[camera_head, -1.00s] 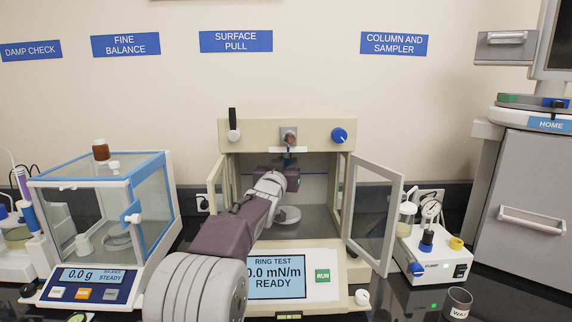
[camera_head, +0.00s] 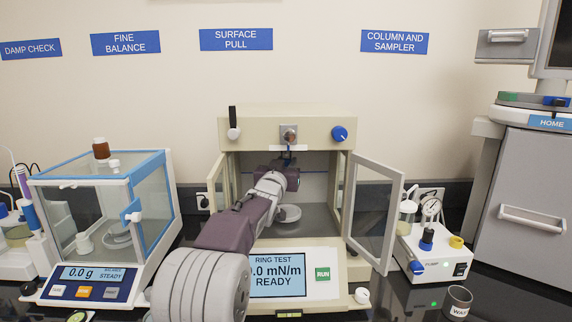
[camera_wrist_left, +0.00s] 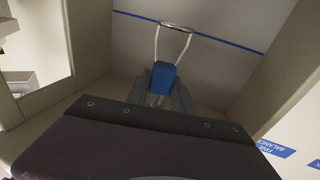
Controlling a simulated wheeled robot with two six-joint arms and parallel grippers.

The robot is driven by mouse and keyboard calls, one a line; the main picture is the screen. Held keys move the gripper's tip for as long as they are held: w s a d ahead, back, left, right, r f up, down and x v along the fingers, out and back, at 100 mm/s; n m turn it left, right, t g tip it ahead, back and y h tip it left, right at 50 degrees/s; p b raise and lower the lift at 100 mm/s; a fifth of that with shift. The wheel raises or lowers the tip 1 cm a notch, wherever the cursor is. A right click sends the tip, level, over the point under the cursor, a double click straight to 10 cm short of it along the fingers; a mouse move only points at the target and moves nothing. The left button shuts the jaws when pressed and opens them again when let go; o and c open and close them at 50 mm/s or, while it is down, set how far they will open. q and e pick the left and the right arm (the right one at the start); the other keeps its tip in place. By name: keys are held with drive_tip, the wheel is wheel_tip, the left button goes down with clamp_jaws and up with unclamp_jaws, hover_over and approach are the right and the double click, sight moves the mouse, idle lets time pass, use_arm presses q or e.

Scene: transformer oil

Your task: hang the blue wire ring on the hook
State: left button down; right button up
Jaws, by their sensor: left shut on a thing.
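My left gripper (camera_head: 292,178) is inside the open chamber of the surface-pull instrument (camera_head: 240,135), below its top housing. In the left wrist view it is shut on the blue block of the wire ring (camera_wrist_left: 163,77). Two thin wires run from the block to a metal loop at the top of that view. In the head view a small dark and blue fitting (camera_head: 289,154) hangs under the housing's metal plate, just above my gripper. I cannot tell whether the ring touches the hook; the wrist hides much of that spot. My right gripper is not in view.
The chamber's glass door (camera_head: 375,215) stands open on the right, with a narrow frame at the left. A round pale dish (camera_head: 289,214) sits on the chamber floor below my gripper. A fine balance (camera_head: 110,220) stands left and a pump unit (camera_head: 435,252) right.

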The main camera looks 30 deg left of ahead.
use_arm(q)
drive_tip(key=shift+f, duration=0.2)
idle(0.5)
drive_tip(key=c, duration=1)
unclamp_jaws()
drive_tip(key=shift+s, duration=0.1)
drive_tip(key=shift+s+d+f+b, duration=0.1)
drive_tip(key=shift+s+b, duration=0.2)
drive_tip(key=shift+b, duration=0.1)
drive_tip(key=b+v, duration=0.1)
drive_tip(key=v, duration=0.7)
drive_tip(key=shift+s+b, duration=0.15)
drive_tip(key=shift+b, duration=0.2)
